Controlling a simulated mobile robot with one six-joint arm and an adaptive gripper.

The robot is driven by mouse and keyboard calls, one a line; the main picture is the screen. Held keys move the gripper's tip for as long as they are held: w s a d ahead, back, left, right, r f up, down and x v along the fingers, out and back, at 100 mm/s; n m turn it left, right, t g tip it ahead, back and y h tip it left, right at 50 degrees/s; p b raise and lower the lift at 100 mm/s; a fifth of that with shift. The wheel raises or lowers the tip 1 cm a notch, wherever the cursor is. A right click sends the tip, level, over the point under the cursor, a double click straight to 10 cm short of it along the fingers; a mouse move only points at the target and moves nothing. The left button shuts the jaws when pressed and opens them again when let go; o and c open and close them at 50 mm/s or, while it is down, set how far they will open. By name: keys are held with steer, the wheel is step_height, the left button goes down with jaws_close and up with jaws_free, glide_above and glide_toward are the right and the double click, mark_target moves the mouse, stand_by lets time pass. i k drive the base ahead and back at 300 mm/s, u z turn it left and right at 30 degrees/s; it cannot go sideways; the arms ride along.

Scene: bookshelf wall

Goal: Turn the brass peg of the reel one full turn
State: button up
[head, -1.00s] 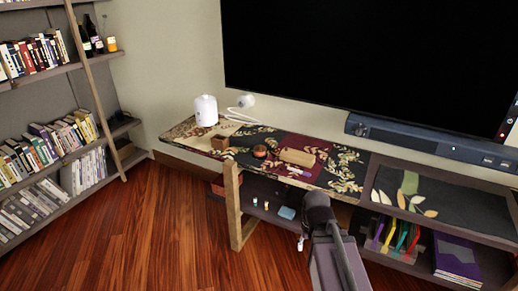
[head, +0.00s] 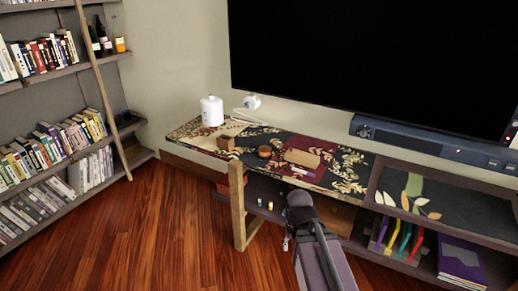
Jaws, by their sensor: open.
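A small round reddish-brown thing (head: 264,152), which looks like the reel, sits on the patterned top of the low cabinet (head: 340,178) in the head view. Its brass peg is too small to make out. My gripper (head: 286,243) is in front of the cabinet, below its top and apart from the reel. It is small in view and mostly hidden by my arm; it is open, and I see nothing held.
A brown box (head: 226,142) stands left of the reel and a tan wooden block (head: 301,158) to its right. A white canister (head: 211,111) stands behind. A wooden leg (head: 238,205) rises at the cabinet front. The floor (head: 170,235) at left is clear.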

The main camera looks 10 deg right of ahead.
mark_target(264, 151)
steer(key=i, duration=1)
steer(key=u, duration=0.05)
